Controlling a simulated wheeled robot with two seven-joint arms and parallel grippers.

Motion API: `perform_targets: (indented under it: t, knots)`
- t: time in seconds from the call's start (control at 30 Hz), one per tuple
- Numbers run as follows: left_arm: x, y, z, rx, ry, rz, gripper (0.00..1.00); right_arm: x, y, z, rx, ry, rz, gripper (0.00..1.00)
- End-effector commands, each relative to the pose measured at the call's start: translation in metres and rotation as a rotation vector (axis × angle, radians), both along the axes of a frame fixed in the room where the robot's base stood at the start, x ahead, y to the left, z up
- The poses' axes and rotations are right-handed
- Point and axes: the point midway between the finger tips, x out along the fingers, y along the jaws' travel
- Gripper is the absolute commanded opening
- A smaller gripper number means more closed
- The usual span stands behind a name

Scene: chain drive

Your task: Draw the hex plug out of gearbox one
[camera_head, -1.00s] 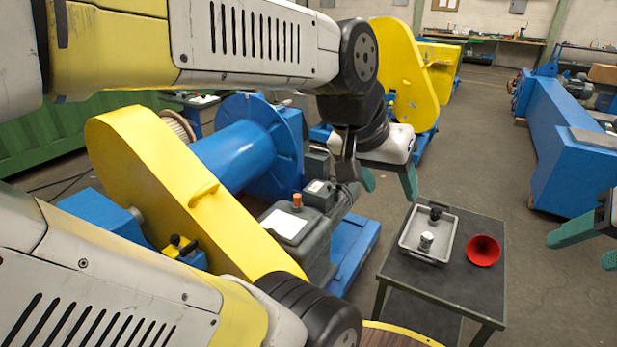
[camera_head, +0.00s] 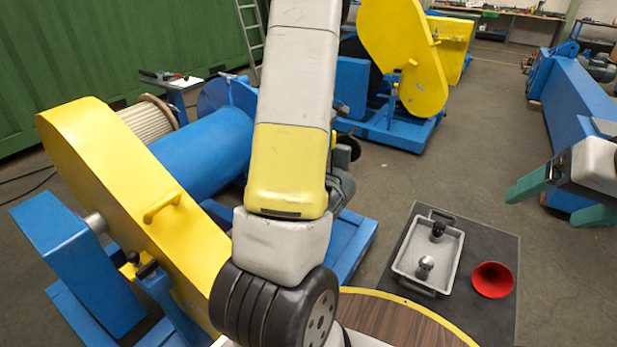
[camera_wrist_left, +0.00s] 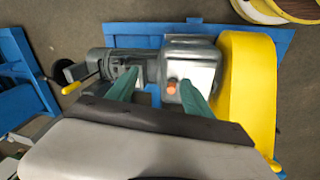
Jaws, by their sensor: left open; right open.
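In the left wrist view, the grey gearbox (camera_wrist_left: 198,52) stands beside the yellow guard (camera_wrist_left: 247,85). An orange plug (camera_wrist_left: 172,86) sits upright on its top; I cannot make out a hex shape. My left gripper (camera_wrist_left: 160,76) is open and empty, its two green fingers pointing towards the gearbox, with the plug in view between them. I cannot tell the height left above it. In the head view, my left arm hides the gearbox top, the plug and the left gripper. My right gripper (camera_head: 543,207) is open and empty at the right edge.
A dark cart (camera_head: 470,325) carries a grey tray (camera_head: 408,240) with two small fittings, and a red funnel (camera_head: 492,279). A round wooden table (camera_head: 400,322) is at the bottom. The yellow guard (camera_head: 130,190) has a protruding handle. Open floor lies behind the cart.

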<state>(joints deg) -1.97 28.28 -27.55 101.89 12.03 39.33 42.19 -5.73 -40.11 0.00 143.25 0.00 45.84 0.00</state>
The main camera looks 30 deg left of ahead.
Motion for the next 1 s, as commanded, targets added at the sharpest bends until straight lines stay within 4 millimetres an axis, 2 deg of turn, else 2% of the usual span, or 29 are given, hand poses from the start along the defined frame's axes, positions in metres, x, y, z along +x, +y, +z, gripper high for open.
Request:
perform_targets:
  t: [0.03,0.3,0.5,0.63,1.0]
  knots:
    - [0.007,0.016,-0.024,0.022,0.03,0.055,0.6,0.0,0.0,0.0,0.0,0.0,0.0,0.81]
    - [0.028,0.092,-0.134,0.166,0.121,0.328,0.6,0.0,0.0,0.0,0.0,0.0,0.0,0.81]
    - [0.03,0.131,-0.2,0.275,0.15,0.45,0.6,0.0,0.0,0.0,0.0,0.0,0.0,0.81]
    - [0.029,0.145,-0.226,0.318,0.155,0.49,0.6,0.0,0.0,0.0,0.0,0.0,0.0,0.81]
    - [0.026,0.162,-0.265,0.34,0.157,0.511,0.6,0.0,0.0,0.0,0.0,0.0,0.0,0.81]
